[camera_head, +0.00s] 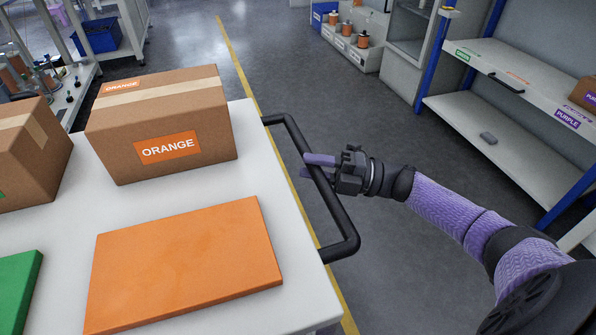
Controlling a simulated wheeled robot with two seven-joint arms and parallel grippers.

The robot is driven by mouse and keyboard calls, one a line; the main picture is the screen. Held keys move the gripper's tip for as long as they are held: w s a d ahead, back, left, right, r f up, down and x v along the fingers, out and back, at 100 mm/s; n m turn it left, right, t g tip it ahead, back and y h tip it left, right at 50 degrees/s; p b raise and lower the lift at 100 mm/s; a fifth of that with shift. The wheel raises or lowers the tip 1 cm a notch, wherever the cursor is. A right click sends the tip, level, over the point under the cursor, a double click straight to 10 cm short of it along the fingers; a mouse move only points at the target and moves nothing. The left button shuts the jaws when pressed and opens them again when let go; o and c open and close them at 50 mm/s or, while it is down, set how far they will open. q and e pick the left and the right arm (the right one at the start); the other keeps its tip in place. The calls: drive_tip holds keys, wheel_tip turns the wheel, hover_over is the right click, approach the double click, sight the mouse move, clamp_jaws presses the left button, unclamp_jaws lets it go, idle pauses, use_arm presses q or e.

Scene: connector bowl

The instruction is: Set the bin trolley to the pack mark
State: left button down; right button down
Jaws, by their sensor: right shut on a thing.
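A white-topped trolley (190,203) fills the lower left of the head view. Its black push handle (296,136) sticks out from its right side. My right gripper (318,166) is shut on the handle, with its purple fingers around the bar. On the top stand a cardboard box with ORANGE labels (205,110) and part of another box (50,165). An orange panel (188,262) lies flat in front of them, and a green panel (18,290) shows at the left edge. My left gripper is not in view. I cannot make out a pack mark.
A yellow floor line (236,62) runs beside and under the trolley. A shelf rack (500,130) with blue posts stands at the right, holding a box with a PURPLE label (588,95). A bench with orange items (345,45) stands at the back. The grey floor between is clear.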

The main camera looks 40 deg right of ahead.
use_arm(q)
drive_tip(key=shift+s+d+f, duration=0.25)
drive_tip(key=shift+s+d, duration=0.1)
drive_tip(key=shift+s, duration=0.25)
use_arm(e)
drive_tip(key=d, duration=0.2)
drive_tip(key=shift+s+d+f, duration=0.1)
drive_tip(key=shift+s+d, duration=0.2)
drive_tip(key=shift+s, duration=0.1)
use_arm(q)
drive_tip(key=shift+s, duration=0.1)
use_arm(e)
drive_tip(key=shift+c, duration=2.3)
unclamp_jaws()
drive_tip(key=shift+s+d, duration=0.1)
drive_tip(key=shift+d, duration=0.15)
use_arm(q)
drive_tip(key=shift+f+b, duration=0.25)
drive_tip(key=shift+b, duration=0.3)
use_arm(e)
drive_tip(key=v, duration=0.9)
drive_tip(key=shift+s+d, duration=0.25)
drive_tip(key=shift+d, duration=0.05)
